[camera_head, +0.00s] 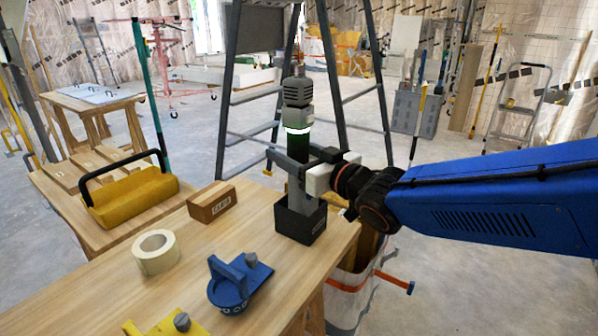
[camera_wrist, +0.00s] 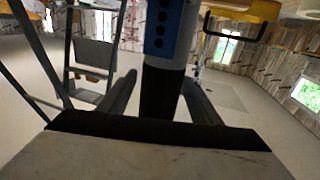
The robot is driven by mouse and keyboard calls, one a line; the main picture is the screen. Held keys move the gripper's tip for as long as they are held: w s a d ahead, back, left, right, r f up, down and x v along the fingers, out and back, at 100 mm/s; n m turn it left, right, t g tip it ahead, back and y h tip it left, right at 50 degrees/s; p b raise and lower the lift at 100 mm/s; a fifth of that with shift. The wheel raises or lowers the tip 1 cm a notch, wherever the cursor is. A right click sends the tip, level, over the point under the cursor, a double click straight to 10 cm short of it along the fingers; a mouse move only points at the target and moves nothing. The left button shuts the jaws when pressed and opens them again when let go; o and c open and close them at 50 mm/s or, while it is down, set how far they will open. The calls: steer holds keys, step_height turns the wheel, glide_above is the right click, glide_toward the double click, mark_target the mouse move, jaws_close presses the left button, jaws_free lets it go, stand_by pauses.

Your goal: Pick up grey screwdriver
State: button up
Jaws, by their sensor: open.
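The grey screwdriver (camera_head: 297,95) stands upright in a small black holder (camera_head: 301,222) near the right edge of the wooden table. It has a pale ring and a dark green section below its grey top. My gripper (camera_head: 303,162) reaches in from the right at the height of the tool's dark middle, with its fingers around it. In the wrist view the tool (camera_wrist: 164,75) rises between the two dark fingers of my gripper (camera_wrist: 160,98), with gaps visible on both sides. The gripper is open.
On the table (camera_head: 190,270) are a brown block (camera_head: 211,203), a tape roll (camera_head: 156,252), a blue clamp-like item (camera_head: 236,285) and a yellow piece (camera_head: 170,325). A yellow toolbox (camera_head: 135,198) stands at the left. A stepladder (camera_head: 228,110) rises behind. A white bag (camera_head: 345,300) sits below the table's right edge.

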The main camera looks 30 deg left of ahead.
mark_target(287, 106)
steer(key=shift+x, duration=0.85)
jaws_close()
steer(key=shift+r, duration=0.1)
step_height(287, 106, up, 10)
stand_by(0.6)
